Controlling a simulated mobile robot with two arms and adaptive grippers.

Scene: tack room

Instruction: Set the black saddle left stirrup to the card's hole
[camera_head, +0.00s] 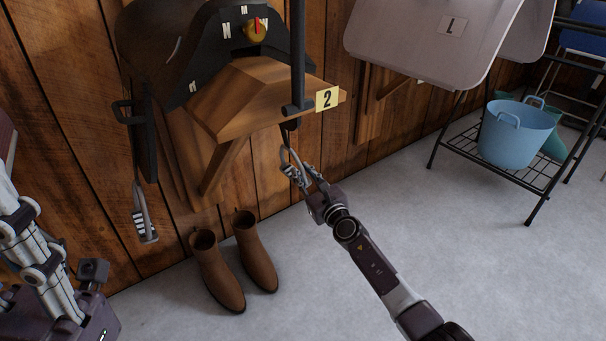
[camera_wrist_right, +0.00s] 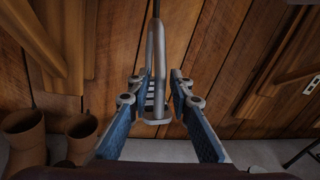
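The black saddle (camera_head: 165,45) sits on a wooden rack (camera_head: 245,100) at the upper left of the head view. One grey stirrup (camera_head: 145,215) with a ribbed tread hangs at its left side. The other stirrup (camera_head: 287,160) hangs at its right, below a black strap (camera_head: 298,60). My right gripper (camera_head: 300,176) is at this stirrup. In the right wrist view my right gripper (camera_wrist_right: 158,88) is open, its fingers either side of the stirrup (camera_wrist_right: 156,55). Contact is unclear. No hole marks are readable.
A yellow card (camera_head: 327,98) reading 2 is on the rack. Brown boots (camera_head: 256,252) stand below. A pale saddle-shaped cover (camera_head: 420,40) marked L is at the upper right. A blue bucket (camera_head: 515,135) stands on a black wire shelf (camera_head: 508,172).

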